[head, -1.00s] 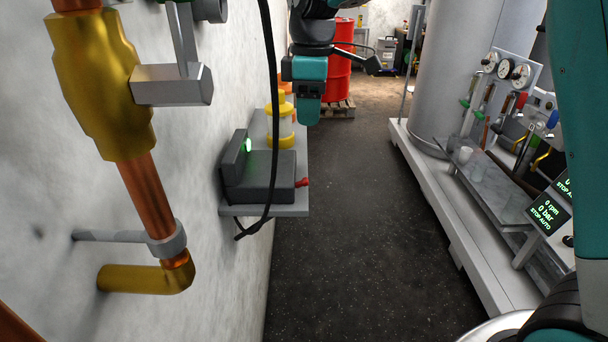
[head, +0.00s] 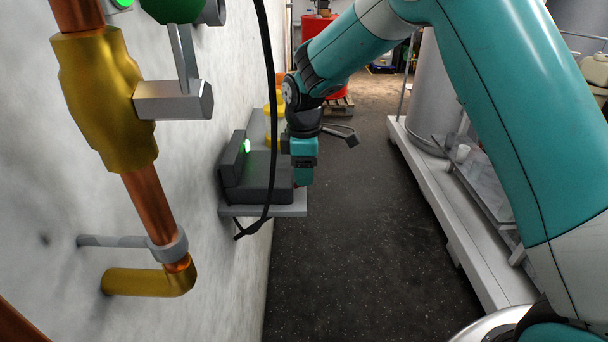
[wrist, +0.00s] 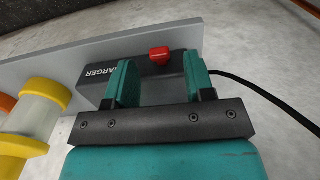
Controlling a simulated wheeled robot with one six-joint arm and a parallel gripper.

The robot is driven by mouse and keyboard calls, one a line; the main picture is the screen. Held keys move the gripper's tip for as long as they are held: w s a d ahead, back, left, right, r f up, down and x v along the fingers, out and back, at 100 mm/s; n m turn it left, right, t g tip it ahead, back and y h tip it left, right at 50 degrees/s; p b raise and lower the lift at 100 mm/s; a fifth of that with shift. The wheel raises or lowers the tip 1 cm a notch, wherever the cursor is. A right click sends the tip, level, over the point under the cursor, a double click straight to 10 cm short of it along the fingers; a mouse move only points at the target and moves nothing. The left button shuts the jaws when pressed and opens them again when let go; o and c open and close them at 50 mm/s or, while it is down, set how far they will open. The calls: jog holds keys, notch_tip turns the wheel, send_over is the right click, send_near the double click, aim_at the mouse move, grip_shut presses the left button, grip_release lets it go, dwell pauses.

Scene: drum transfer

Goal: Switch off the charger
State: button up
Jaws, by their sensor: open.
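The charger (head: 268,178) is a dark grey box on a wall shelf in the head view, with a lit green light (head: 247,146). In the wrist view the charger (wrist: 150,80) shows part of its label, and its red switch (wrist: 160,56) sticks out from its face. My gripper (wrist: 160,64) is open, its two teal fingers apart on either side of the red switch, with no clear contact.
A light grey shelf (head: 268,210) carries the charger. A black cable (head: 272,100) hangs in front of the charger. Copper pipe (head: 150,205) with a brass valve is at the left. The dark floor (head: 350,260) to the right is clear.

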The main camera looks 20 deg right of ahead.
jog(key=shift+f, duration=1.15)
grip_shut()
